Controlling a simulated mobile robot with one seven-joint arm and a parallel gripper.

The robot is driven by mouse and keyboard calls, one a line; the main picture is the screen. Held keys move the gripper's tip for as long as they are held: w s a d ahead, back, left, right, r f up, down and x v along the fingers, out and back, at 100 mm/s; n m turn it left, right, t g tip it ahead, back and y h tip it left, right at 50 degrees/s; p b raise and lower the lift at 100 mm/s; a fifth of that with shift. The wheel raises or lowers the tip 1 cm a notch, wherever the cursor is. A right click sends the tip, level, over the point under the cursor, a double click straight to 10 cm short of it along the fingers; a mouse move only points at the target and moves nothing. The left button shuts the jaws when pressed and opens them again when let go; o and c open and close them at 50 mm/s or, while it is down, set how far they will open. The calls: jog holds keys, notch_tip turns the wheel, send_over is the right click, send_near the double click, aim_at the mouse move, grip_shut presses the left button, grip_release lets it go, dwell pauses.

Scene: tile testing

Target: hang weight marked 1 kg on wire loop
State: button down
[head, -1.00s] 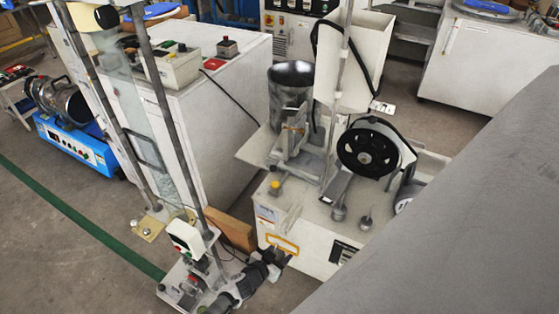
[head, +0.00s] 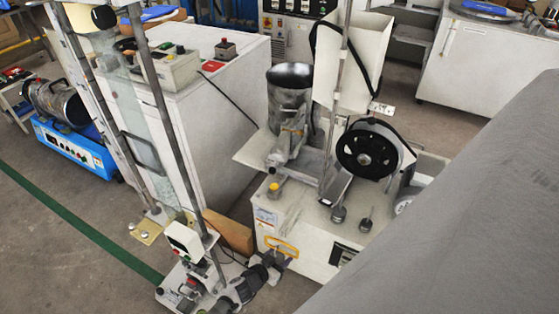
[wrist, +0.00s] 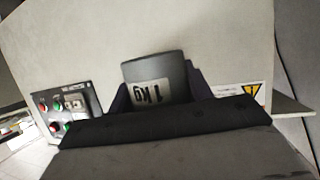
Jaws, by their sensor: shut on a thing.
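A grey weight (wrist: 148,92) with a white label reading "1 kg" is between my gripper's fingers (wrist: 158,84) in the wrist view. In the head view my gripper (head: 272,260) is low at the bottom centre, in front of the white test machine (head: 310,250). The weight is too small there to make out clearly. I cannot make out the wire loop for certain in either view.
An orange handle-shaped outline (head: 282,247) is on the machine's front, close to my gripper. A black wheel (head: 366,154) and two small knobbed weights (head: 338,214) are on the machine's top. A post stand with a control box (head: 184,238) is left of my gripper.

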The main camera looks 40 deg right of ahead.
jog(key=shift+a+f, duration=0.1)
jog(key=shift+f, duration=0.15)
jog(key=c, duration=0.6)
grip_release()
jog(key=shift+o, duration=0.2)
jog(key=p+v, duration=0.2)
jog(key=v, duration=1.1)
jog(key=shift+s+a+r, duration=0.15)
jog(key=shift+a+r, duration=0.1)
